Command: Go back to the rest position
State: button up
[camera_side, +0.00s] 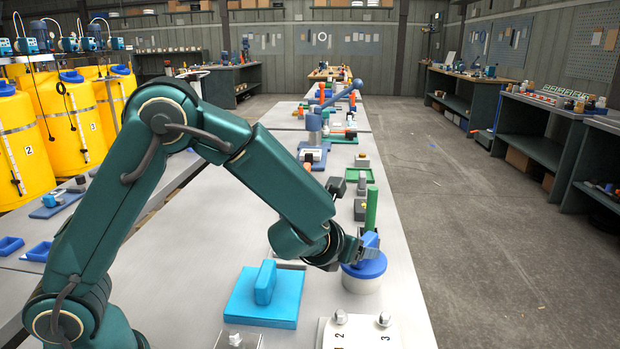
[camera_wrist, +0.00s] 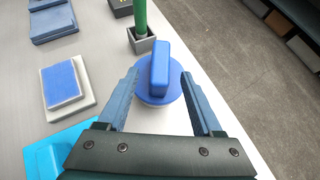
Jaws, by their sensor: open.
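My gripper (camera_wrist: 160,98) is open, with its two fingers apart on either side of the blue handle (camera_wrist: 160,66) of a round blue lid. The lid (camera_side: 366,266) sits on a white round container (camera_side: 361,284) near the right edge of the bench. In the wrist view the handle stands between the fingers with a gap on each side. In the side view my gripper (camera_side: 352,250) is at the lid, and its fingers partly cover the handle. My arm is bent over the bench from the left.
A cyan block with an upright handle (camera_side: 265,283) lies left of the container. A green cylinder (camera_side: 371,208) stands in a grey holder just behind the lid. A white numbered plate (camera_side: 358,334) is in front. More fixtures line the bench (camera_side: 205,240) further back. Yellow tanks (camera_side: 62,120) stand at left.

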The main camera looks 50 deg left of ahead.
jog(key=shift+s+r, duration=0.1)
jog(key=shift+n+t+y, duration=0.3)
jog(key=shift+n+t, duration=0.1)
jog(key=shift+n, duration=0.1)
jog(key=r, duration=0.1)
jog(key=a+r, duration=0.1)
jog(key=r, duration=0.2)
jog(key=shift+w+a, duration=0.2)
jog(key=shift+a, duration=0.2)
jog(key=s+a+r+n+g+y, duration=0.25)
jog(key=s+a+r+n, duration=0.55)
jog(key=s+n, duration=0.45)
jog(key=s+d+f+n+g+h, duration=0.1)
jog(key=s+d+f+n+h, duration=0.1)
jog(key=s+d+n, duration=0.3)
jog(key=s+d+f+n+g+h, duration=0.2)
jog(key=s+d+n+h, duration=0.2)
jog(key=n, duration=1)
jog(key=s+d, duration=0.1)
jog(key=s, duration=0.2)
jog(key=shift+s+d+f, duration=0.25)
jog(key=shift+d+f, duration=0.05)
jog(key=shift+d, duration=0.05)
jog(key=shift+n+g, duration=0.25)
